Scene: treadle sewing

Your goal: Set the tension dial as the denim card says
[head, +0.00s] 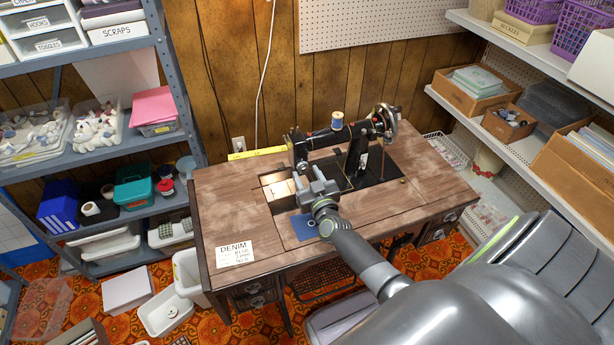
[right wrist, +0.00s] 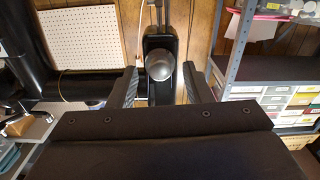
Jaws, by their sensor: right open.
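The black sewing machine (head: 357,150) stands on the wooden treadle table, with a blue spool on top. The denim card (head: 236,250) lies at the table's front left; its heading reads DENIM, but the smaller lines are too small to read surely. My right gripper (head: 312,184) is beside the machine's needle end and hides part of it in the head view. In the right wrist view its fingers (right wrist: 160,84) stand open on either side of a silver domed knob (right wrist: 160,66) on the machine's end, apparently the tension dial. No dial markings are readable. My left gripper is not in view.
A blue cloth piece (head: 303,228) lies on the table below my right gripper. A yellow tape (head: 257,153) lies along the back edge. Shelving (head: 180,80) stands left, and white shelves (head: 480,110) stand right. The table's left part is mostly clear.

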